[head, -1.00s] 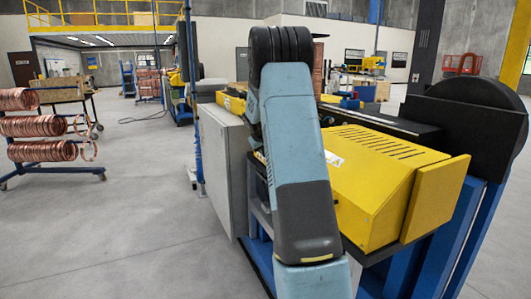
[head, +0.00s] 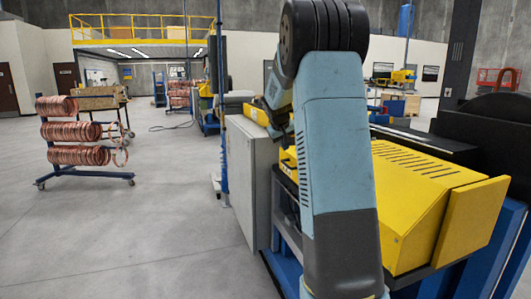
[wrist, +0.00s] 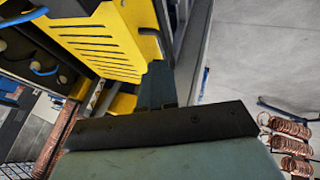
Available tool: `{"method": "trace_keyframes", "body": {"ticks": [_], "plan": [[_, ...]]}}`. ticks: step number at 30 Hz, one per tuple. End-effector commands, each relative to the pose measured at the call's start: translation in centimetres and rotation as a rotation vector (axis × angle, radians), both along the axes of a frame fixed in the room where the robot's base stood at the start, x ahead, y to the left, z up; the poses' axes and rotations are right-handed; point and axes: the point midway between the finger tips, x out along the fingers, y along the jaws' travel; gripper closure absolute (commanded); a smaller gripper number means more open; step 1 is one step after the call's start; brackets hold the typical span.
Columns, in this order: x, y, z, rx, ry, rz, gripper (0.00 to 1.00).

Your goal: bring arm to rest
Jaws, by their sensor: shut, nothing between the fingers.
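My arm (head: 335,150) rises from the bottom of the head view, bent at a black joint near the top edge, in front of the yellow machine. In the wrist view my gripper (wrist: 158,70) shows as dark fingers beyond a black bar. They are closed together with nothing held, and point toward the yellow machine (wrist: 95,38). I cannot tell how far apart gripper and machine are.
The yellow machine (head: 425,200) on a blue frame stands close on the right, with a grey cabinet (head: 248,180) at its left end. A rack of copper coils (head: 75,145) stands at left. Open grey floor (head: 140,235) lies between rack and cabinet.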

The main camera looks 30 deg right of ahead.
Motion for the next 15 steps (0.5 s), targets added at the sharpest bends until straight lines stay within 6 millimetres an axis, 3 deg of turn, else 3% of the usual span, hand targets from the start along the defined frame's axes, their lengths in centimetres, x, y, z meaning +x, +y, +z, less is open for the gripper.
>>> {"method": "trace_keyframes", "body": {"ticks": [8,15], "plan": [[-0.7,0.8,0.7,0.006,-0.004,0.003,1.0],[-5.5,5.7,3.9,0.055,-0.024,0.017,1.0]]}}
